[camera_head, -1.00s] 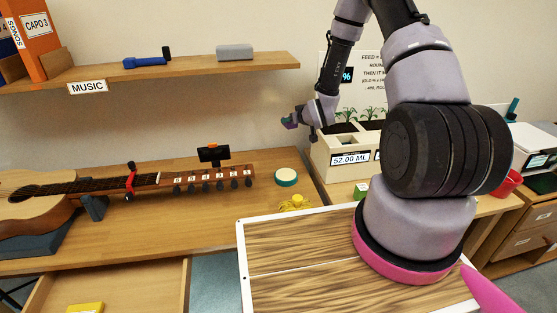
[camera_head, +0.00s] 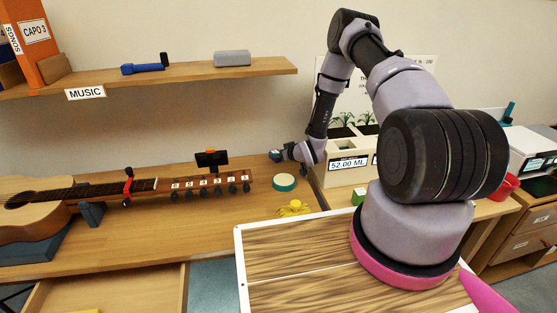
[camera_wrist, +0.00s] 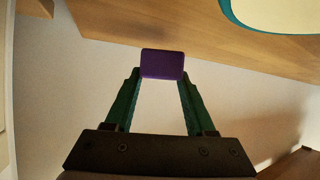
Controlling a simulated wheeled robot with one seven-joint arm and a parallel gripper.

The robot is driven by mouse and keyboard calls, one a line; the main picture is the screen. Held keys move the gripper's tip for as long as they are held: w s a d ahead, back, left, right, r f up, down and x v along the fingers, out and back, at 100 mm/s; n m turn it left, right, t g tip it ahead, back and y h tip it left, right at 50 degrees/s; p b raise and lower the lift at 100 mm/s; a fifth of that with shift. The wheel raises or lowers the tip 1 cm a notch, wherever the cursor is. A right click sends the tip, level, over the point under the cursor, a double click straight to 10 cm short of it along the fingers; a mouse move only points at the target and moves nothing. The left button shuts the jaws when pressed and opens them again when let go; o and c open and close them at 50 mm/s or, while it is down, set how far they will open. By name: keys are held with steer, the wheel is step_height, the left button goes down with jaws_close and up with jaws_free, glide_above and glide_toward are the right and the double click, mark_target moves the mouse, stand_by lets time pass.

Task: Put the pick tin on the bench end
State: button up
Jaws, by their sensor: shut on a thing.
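My gripper (camera_head: 276,156) is low over the right end of the wooden bench (camera_head: 225,220), at the back. In the wrist view my gripper (camera_wrist: 162,85) is shut on a small purple box (camera_wrist: 162,64), which I take for the pick tin; no label shows on it. The box sits between the fingertips, clear of the bench as far as I can see. A round cream disc with a teal rim (camera_head: 284,182) lies on the bench end, just below and right of my gripper in the head view. Part of the disc (camera_wrist: 275,12) shows in the wrist view's top right corner.
A guitar (camera_head: 35,205) lies along the bench, its headstock and a clip-on tuner (camera_head: 211,158) left of my gripper. A yellow object (camera_head: 293,208) sits near the front edge. A planter box (camera_head: 345,165) stands to the right. A drawer (camera_head: 115,288) is open below.

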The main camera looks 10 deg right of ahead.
steer(key=shift+f, duration=1.25)
steer(key=shift+f, duration=0.15)
steer(key=o, duration=1.3)
steer(key=shift+o, duration=0.2)
